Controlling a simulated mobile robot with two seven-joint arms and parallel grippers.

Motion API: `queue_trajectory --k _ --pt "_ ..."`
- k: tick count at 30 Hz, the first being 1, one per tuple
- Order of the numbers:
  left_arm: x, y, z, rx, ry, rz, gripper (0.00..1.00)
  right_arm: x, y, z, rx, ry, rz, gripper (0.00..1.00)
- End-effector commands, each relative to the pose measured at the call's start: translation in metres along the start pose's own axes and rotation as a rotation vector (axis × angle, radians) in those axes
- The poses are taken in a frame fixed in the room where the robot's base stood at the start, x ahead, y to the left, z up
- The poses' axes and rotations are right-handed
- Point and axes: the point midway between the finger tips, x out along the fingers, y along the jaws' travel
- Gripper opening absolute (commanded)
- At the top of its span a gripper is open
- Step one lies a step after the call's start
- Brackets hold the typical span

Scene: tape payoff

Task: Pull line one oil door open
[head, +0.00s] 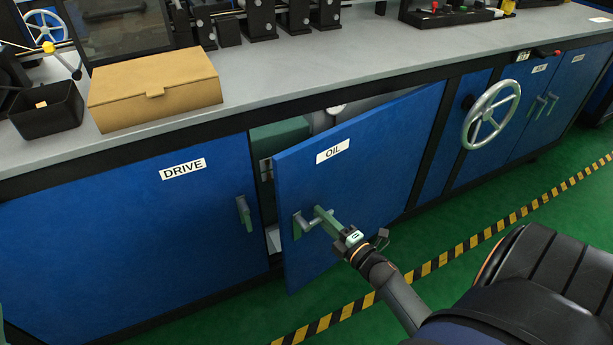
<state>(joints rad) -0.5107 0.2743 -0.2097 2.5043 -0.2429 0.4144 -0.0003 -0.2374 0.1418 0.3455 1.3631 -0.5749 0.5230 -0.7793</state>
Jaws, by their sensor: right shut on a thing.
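The blue door labelled OIL (370,165) stands partly open, its left edge swung out from the cabinet front. Its hinge side is at the right. A dark gap at its left shows part of a green box (280,138) and pale parts inside. My right gripper (318,219) is at the door's handle (302,224), near the door's left edge, and is shut on it. The gripper hides part of the handle. My left gripper is not in view.
The DRIVE door (140,225) to the left is shut. A grey handwheel (491,115) sticks out at the right. A cardboard box (155,92) and a black bin (47,112) stand on the bench top. Striped tape (440,260) crosses the green floor in front.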

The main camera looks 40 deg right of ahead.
Motion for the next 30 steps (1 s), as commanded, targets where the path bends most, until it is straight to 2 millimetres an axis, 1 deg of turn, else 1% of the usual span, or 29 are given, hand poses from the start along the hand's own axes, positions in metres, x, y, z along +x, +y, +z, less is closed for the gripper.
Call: queue_trajectory --k 1,2,3,6,9,12,15,17,26,27,30 --pt "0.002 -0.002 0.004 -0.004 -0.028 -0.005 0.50 -0.017 0.001 0.005 -0.004 0.020 -0.011 0.00" --pt "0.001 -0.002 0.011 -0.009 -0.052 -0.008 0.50 -0.025 0.001 0.006 -0.004 0.035 -0.012 0.00" --pt "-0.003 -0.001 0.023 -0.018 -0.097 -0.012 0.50 -0.036 0.000 0.008 -0.003 0.056 -0.013 0.00" --pt "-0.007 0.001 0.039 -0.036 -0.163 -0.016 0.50 -0.064 0.000 0.012 -0.001 0.104 -0.018 0.00" --pt "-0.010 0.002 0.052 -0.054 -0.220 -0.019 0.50 -0.091 0.000 0.018 0.004 0.123 -0.019 0.00" --pt "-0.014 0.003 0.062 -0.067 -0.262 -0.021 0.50 -0.110 0.001 0.023 0.004 0.124 -0.016 0.00" --pt "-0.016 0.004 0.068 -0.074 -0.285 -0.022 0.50 -0.121 0.002 0.026 0.004 0.124 -0.014 0.00" --pt "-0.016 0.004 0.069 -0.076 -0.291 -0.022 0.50 -0.123 0.002 0.026 0.004 0.124 -0.012 0.00" --pt "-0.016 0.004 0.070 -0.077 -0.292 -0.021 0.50 -0.124 0.002 0.026 0.004 0.125 -0.011 0.00" --pt "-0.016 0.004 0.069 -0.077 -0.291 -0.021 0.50 -0.124 0.002 0.026 0.004 0.125 -0.011 0.24" --pt "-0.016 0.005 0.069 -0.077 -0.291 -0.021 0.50 -0.124 0.002 0.026 0.004 0.126 -0.011 0.36"
